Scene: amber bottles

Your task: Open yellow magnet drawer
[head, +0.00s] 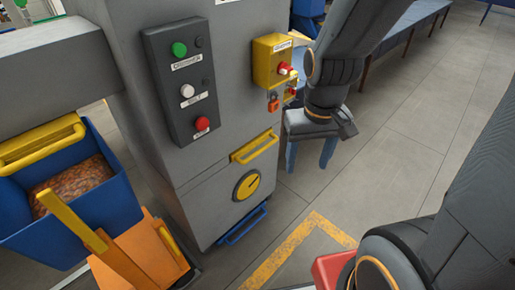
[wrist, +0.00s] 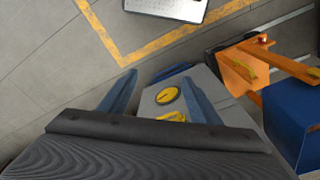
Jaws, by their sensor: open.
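The grey cabinet (head: 185,172) has a yellow bar handle (head: 254,147) on its front, just above a round yellow dial (head: 246,185). The drawer front looks flush with the cabinet. A blue bar handle (head: 242,225) sits lower down. My gripper (head: 309,158) is open and empty, to the right of the yellow handle and apart from it, with its blue fingers spread. In the wrist view, the yellow handle (wrist: 172,117) and dial (wrist: 167,95) show between the two fingers, beyond my gripper (wrist: 158,88). The handle is partly hidden by the gripper body there.
A black panel with coloured buttons (head: 182,80) and a yellow box with red knobs (head: 272,62) are mounted above. A blue bin (head: 100,205) and an orange cart (head: 140,262) stand at left. The floor right of the cabinet, with a yellow line (head: 277,262), is mostly clear.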

